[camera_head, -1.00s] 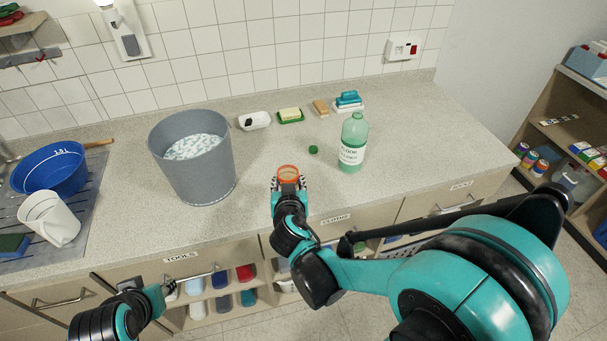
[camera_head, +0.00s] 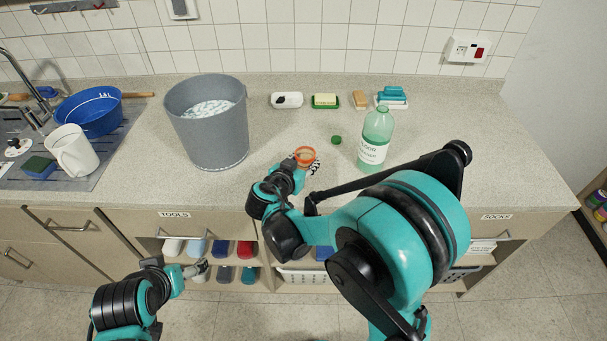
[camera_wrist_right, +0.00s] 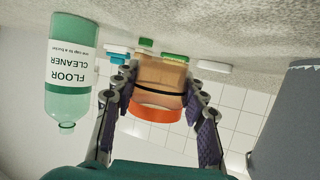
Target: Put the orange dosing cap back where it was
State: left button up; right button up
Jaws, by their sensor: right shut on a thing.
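The orange dosing cap (camera_head: 305,154) is an open cup with its mouth facing up, held above the counter near its front edge. My right gripper (camera_head: 308,163) is shut on it. In the upside-down right wrist view, the cap (camera_wrist_right: 155,109) sits between both fingers of the right gripper (camera_wrist_right: 155,100). The green floor cleaner bottle (camera_head: 374,142) stands uncapped to the right of the cap, apart from it. A small green cap (camera_head: 336,140) lies on the counter between them. My left gripper (camera_head: 199,269) is low before the shelves; its finger opening is unclear.
A grey bucket (camera_head: 207,130) with foamy contents stands left of the right gripper. A white jug (camera_head: 72,151) and blue basin (camera_head: 89,111) are by the sink.

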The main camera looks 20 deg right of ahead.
jog(key=shift+w+f, duration=0.5)
jog(key=shift+w, duration=0.3)
jog(key=shift+f+b, duration=1.15)
jog(key=shift+f, duration=0.8)
jog(key=shift+f, duration=0.1)
jog(key=o, duration=1.2)
jog(key=shift+c, duration=0.2)
